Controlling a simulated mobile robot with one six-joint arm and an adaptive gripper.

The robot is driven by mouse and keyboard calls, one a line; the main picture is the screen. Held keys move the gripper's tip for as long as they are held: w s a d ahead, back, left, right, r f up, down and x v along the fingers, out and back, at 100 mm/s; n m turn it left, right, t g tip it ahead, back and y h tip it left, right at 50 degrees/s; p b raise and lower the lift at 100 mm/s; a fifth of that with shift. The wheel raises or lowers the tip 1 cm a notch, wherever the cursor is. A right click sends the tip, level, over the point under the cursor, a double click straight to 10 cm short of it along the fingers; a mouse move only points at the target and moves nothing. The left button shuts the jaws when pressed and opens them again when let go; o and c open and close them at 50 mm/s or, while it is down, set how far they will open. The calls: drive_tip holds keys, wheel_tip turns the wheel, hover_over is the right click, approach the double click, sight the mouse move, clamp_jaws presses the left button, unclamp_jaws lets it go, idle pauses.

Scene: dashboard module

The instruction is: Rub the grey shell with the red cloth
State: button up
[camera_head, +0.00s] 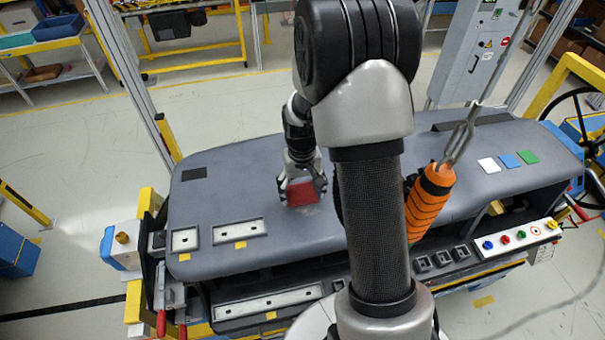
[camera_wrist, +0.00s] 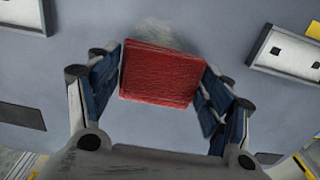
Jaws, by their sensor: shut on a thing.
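The grey shell (camera_head: 235,195) is the long, smooth dashboard top that spans the middle of the head view. It also fills most of the wrist view (camera_wrist: 200,30). My gripper (camera_head: 302,190) is over the shell, left of my arm's large links. Its fingers are shut on the red cloth (camera_head: 301,193), a folded block that shows between the two blue-padded fingers in the wrist view (camera_wrist: 160,75). The cloth is at or just above the shell's surface; I cannot tell whether it touches. A paler smudge (camera_wrist: 155,30) shows on the shell beside the cloth.
White socket plates (camera_head: 237,231) lie along the shell's front left. White, blue and green squares (camera_head: 509,160) are at its right. An orange-handled tool (camera_head: 430,200) hangs right of my arm. A button panel (camera_head: 520,237) is at the front right. The shell's left rear is mostly clear.

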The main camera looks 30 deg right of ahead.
drive_tip(key=shift+s+a+r+p, duration=0.1)
drive_tip(key=shift+s+r+p, duration=0.15)
drive_tip(key=shift+r, duration=0.25)
drive_tip(key=shift+s+a+r+p, duration=0.15)
drive_tip(key=shift+r+p, duration=0.1)
drive_tip(key=shift+r, duration=0.25)
drive_tip(key=shift+w+d+r+p, duration=0.1)
drive_tip(key=shift+r+p, duration=0.25)
drive_tip(key=shift+r, duration=0.2)
drive_tip(key=shift+w+d+r+p, duration=0.1)
drive_tip(key=shift+r+p, duration=0.25)
drive_tip(key=shift+r, duration=0.15)
drive_tip(key=shift+s+r+p, duration=0.1)
drive_tip(key=shift+r+p, duration=0.35)
drive_tip(key=shift+r, duration=0.35)
drive_tip(key=shift+a, duration=0.15)
